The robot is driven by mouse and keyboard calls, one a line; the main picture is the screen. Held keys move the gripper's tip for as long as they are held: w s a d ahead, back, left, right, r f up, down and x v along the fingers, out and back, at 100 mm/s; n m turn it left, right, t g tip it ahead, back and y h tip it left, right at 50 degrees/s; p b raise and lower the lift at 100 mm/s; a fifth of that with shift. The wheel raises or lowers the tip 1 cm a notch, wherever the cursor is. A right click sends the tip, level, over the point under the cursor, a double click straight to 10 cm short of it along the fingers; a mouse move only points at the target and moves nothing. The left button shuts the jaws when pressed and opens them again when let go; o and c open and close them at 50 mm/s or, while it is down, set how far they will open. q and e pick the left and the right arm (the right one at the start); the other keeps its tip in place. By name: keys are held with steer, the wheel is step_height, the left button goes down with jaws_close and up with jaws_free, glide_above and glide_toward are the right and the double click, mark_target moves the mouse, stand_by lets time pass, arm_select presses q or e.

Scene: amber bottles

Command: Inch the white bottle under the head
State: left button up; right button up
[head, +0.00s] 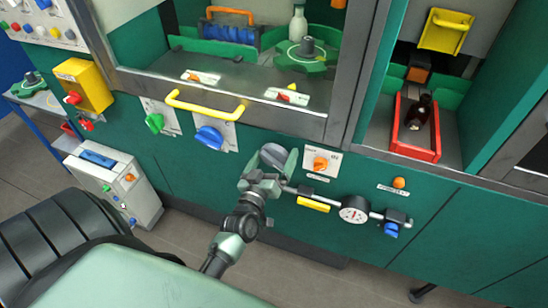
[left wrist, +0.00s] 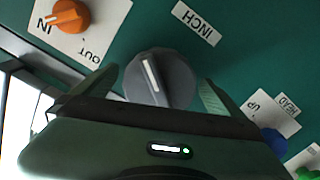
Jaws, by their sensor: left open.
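The white bottle (head: 298,24) stands upright inside the machine, just behind the green star wheel (head: 318,64) with its dark hub. The top of the bottle is near the upper picture edge, and I cannot make out the head above it. A grey knob (head: 273,155) sits on the green front panel below; in the left wrist view the grey knob (left wrist: 160,78) has a white pointer line and is beside the INCH label (left wrist: 196,24). My left gripper (head: 263,174) is open, its fingers on either side of this knob, with gaps showing. My right gripper is not in view.
An orange IN/OUT knob (head: 320,163) is right of the grey knob, a blue knob (head: 210,137) left. A rail with a gauge (head: 354,209) runs right of my gripper. A yellow handle (head: 205,103) juts out above. A red tray (head: 414,150) holds a dark bottle (head: 418,112).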

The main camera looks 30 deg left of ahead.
mark_target(271, 163)
arm_select(q)
steer(key=b+v, duration=0.1)
steer(key=v, duration=0.6)
steer(key=shift+s, duration=0.4)
steer(key=b, duration=0.4)
steer(key=shift+w+f+m, duration=0.1)
steer(key=shift+w+m, duration=0.1)
steer(key=shift+m, duration=0.2)
steer(key=shift+w+a, duration=0.1)
steer(key=shift+w, duration=0.2)
steer(key=b+x, duration=0.1)
steer(key=x, duration=0.6)
steer(key=shift+b, duration=0.4)
